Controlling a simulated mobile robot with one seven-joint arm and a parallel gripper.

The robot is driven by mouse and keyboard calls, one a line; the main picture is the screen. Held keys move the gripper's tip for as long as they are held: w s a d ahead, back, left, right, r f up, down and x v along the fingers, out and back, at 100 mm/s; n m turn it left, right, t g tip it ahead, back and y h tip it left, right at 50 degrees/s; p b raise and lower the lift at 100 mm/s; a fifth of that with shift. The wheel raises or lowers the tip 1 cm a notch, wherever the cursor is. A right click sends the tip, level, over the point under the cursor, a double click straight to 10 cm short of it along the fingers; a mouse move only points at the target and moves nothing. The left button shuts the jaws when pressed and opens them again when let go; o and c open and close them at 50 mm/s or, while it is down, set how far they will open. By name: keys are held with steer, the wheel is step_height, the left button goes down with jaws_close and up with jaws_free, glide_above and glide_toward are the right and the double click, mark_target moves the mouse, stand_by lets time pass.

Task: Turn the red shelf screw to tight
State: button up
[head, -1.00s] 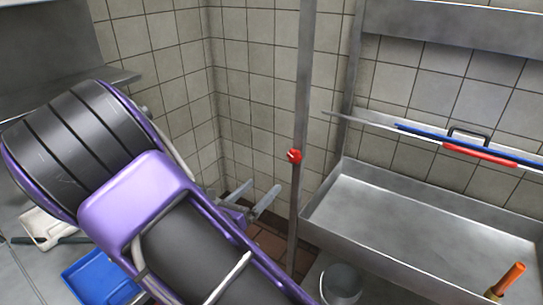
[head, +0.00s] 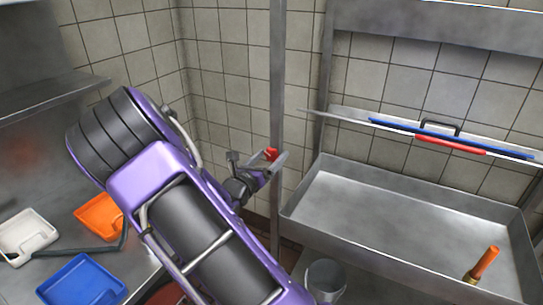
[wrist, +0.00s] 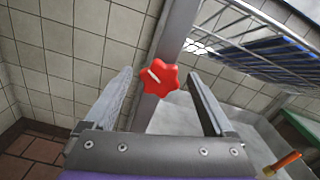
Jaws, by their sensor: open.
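The red shelf screw (head: 271,154) is a lobed knob on the upright metal post (head: 277,80). In the wrist view the red knob (wrist: 161,80) shows face-on with a pale slanted mark on it. My gripper (head: 262,160) is at the post, close to the knob. In the wrist view the two fingers of my gripper (wrist: 163,92) stand wide apart, one on each side of the knob, with clear gaps. I cannot tell how far ahead of the fingertips the knob sits.
A metal sink (head: 400,225) stands right of the post, with an orange-handled tool (head: 485,262) in it. A narrow shelf (head: 345,116) carries a blue and red tool (head: 450,143). A bucket (head: 325,278) is below. Blue (head: 82,283), orange (head: 98,214) and white (head: 25,235) trays lie left.

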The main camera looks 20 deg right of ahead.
steer(key=shift+w+d, duration=0.35)
steer(key=shift+d, duration=0.1)
steer(key=c, duration=1.4)
